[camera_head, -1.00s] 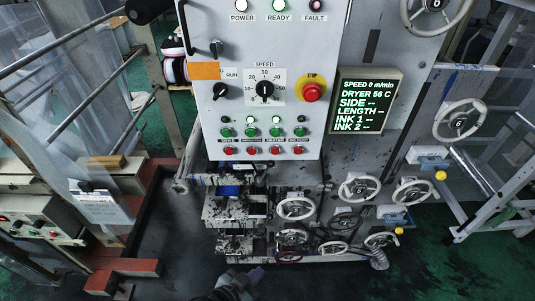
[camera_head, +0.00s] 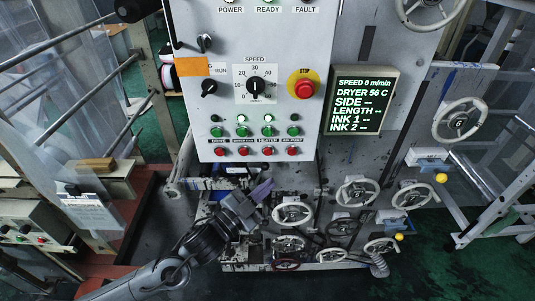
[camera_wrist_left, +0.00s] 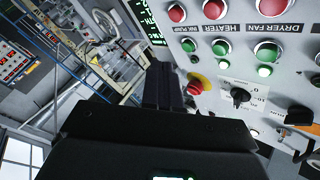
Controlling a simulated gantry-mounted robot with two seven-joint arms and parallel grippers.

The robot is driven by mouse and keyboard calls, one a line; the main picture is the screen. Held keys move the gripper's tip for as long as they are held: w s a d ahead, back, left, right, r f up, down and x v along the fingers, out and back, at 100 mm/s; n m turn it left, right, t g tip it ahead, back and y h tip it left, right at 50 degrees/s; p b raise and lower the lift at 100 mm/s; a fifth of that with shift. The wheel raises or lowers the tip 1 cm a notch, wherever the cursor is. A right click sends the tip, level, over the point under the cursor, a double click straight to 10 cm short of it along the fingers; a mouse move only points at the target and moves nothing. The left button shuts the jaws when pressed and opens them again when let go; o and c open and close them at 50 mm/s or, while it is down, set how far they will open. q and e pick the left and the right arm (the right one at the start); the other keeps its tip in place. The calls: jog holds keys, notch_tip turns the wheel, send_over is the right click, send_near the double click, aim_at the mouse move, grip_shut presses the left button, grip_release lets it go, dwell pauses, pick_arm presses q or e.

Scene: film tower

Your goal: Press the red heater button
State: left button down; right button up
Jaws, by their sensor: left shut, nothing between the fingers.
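The red heater button (camera_head: 268,151) is third from the left in the bottom row of the white control panel (camera_head: 210,120), under the HEATER label. In the left wrist view the panel appears inverted, and the red heater button (camera_wrist_left: 214,8) is at the top edge. My left gripper (camera_head: 264,188) is shut and empty, a little below the button row in the head view and apart from the button. Its dark fingers (camera_wrist_left: 162,85) also show in the left wrist view. The lamp above the heater's green button (camera_head: 267,131) is lit. My right gripper is not in view.
Similar red buttons flank the heater one: dryer fan (camera_head: 243,152) and ink pump (camera_head: 292,151). A red stop button (camera_head: 304,88) on yellow sits higher right. Handwheels (camera_head: 292,213) and ink-stained machinery lie below the panel. A dark display (camera_head: 360,105) is at the right.

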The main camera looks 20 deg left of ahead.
aim_at(268, 151)
pick_arm(q)
jog(key=shift+w, duration=0.1)
dwell(0.3)
jog(key=w+a+b, duration=0.1)
jog(key=w+a, duration=0.2)
jog(key=w, duration=0.5)
jog(key=shift+a+b, duration=0.15)
jog(key=shift+b, duration=0.15)
dwell(0.4)
dwell(0.8)
dwell(0.8)
jog(key=shift+w+a, duration=0.1)
jog(key=shift+w, duration=0.1)
